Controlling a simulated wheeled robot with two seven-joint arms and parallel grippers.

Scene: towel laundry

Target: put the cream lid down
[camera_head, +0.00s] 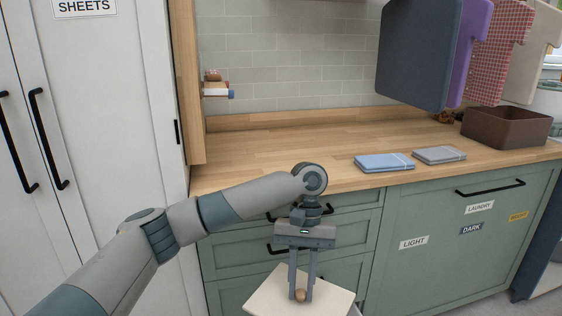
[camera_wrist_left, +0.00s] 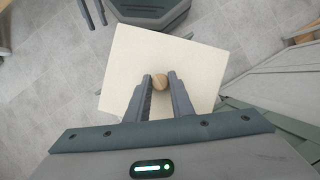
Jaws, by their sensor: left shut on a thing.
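The cream lid (camera_head: 268,297) is a flat, square board with a round wooden knob (camera_head: 300,295) at its middle. It is low in front of the green drawers in the head view. My left gripper (camera_head: 302,292) points down and is shut on the knob. The left wrist view shows the lid (camera_wrist_left: 125,60) from above, with the knob (camera_wrist_left: 160,81) between the fingertips (camera_wrist_left: 160,84). What lies directly under the lid is hidden.
A wooden counter (camera_head: 290,150) runs behind, bearing a blue folded towel (camera_head: 384,163), a grey folded towel (camera_head: 438,155) and a brown box (camera_head: 505,128). Green drawers (camera_head: 235,255) stand below. A white cupboard (camera_head: 100,130) is at left. Grey floor (camera_wrist_left: 50,60) shows around the lid.

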